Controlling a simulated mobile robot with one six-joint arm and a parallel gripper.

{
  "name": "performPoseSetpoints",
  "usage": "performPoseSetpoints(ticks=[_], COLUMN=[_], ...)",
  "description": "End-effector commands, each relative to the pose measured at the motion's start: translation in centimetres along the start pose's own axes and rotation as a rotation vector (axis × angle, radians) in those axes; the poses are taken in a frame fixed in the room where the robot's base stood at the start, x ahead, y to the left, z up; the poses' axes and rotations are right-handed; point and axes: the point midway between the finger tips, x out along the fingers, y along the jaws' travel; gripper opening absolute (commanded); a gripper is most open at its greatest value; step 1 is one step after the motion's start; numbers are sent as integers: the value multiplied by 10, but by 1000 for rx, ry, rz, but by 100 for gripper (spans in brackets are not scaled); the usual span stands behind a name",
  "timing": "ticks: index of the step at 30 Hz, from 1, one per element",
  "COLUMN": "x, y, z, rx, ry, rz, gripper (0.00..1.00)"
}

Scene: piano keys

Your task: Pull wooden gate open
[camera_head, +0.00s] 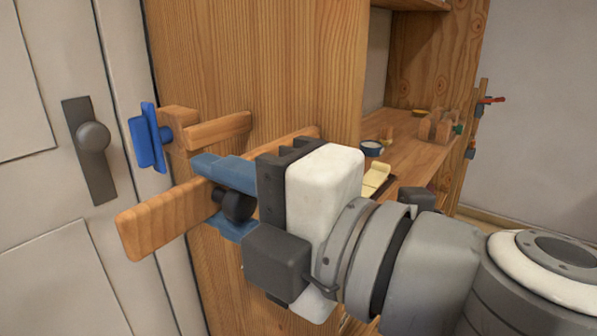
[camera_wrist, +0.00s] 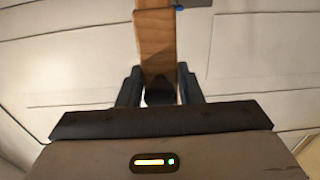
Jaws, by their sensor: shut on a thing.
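The wooden gate (camera_head: 168,221) is a long flat wooden bar at the left, in front of the wooden cabinet side. It sticks out toward the lower left, and its far end runs behind my gripper. In the wrist view the bar (camera_wrist: 155,45) stands upright between the fingertips of my gripper (camera_wrist: 160,88). A wooden block with a short arm (camera_head: 215,130) and a blue plate (camera_head: 147,138) sits just above the bar on the cabinet side.
A white door with a dark knob (camera_head: 93,136) is close behind at the left. The wooden shelf (camera_head: 415,155) at the right holds a small round tin (camera_head: 372,148), a yellow piece (camera_head: 377,178) and wooden blocks (camera_head: 434,127). Coloured fittings (camera_head: 488,100) stick out from the far cabinet edge.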

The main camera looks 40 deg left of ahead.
Motion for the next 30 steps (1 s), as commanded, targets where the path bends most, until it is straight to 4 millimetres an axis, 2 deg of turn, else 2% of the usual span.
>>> performPoseSetpoints(ticks=[13,14,18,26,30], x=[0,0,0,-1,-11], y=[1,1,1,1,3], z=[-4,-4,-4,-4,-3], rx=[0,0,0,0,-2], ry=[10,10,11,10,8], rz=[3,3,2,1,3], gripper=[0,33,45,46,46])
